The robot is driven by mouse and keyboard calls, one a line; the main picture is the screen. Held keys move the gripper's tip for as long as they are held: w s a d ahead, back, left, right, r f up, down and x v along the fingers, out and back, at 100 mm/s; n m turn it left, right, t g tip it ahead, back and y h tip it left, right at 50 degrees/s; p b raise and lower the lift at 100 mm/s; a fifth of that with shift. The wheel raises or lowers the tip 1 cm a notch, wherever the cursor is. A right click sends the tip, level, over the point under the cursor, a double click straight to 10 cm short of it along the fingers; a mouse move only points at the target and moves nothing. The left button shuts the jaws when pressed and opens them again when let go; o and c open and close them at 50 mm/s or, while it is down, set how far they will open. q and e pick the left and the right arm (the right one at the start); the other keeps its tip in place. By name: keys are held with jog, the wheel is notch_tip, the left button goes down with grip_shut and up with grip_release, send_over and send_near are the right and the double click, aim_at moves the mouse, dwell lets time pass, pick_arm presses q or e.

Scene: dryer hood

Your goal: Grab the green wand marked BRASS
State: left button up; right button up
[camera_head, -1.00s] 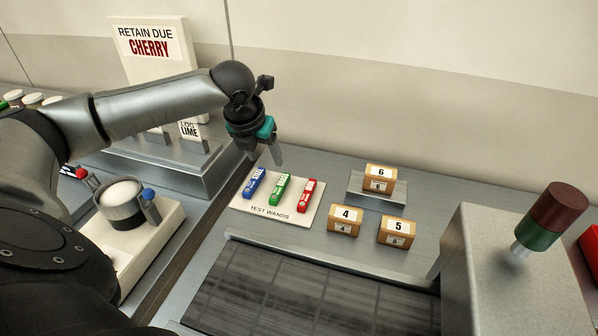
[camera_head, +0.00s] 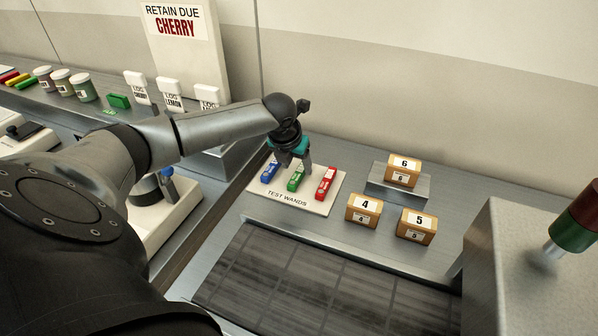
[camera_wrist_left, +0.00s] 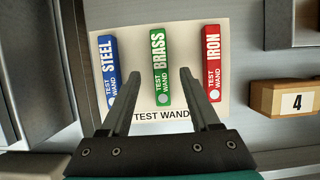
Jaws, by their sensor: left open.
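The green wand marked BRASS (camera_head: 296,178) lies on a white card labelled TEST WANDS (camera_head: 262,190), between a blue wand (camera_head: 270,172) and a red wand (camera_head: 326,184). The left wrist view shows the green wand (camera_wrist_left: 160,65) in the middle, with the blue wand marked STEEL (camera_wrist_left: 108,65) to its left and the red wand marked IRON (camera_wrist_left: 213,62) to its right. My left gripper (camera_head: 293,165) is open above the wands. In the left wrist view its fingertips (camera_wrist_left: 160,72) appear on either side of the green wand; contact cannot be told. My right gripper is not in view.
Numbered boxes 4 (camera_head: 363,210), 5 (camera_head: 415,226) and 6 (camera_head: 403,170) stand to the right of the card. A dark tiled panel (camera_head: 300,285) lies in front. A metal housing with a red and green lamp (camera_head: 575,225) stands at right.

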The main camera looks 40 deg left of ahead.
aim_at(299, 175)
pick_arm(q)
jog(key=shift+x, duration=1.45)
grip_shut()
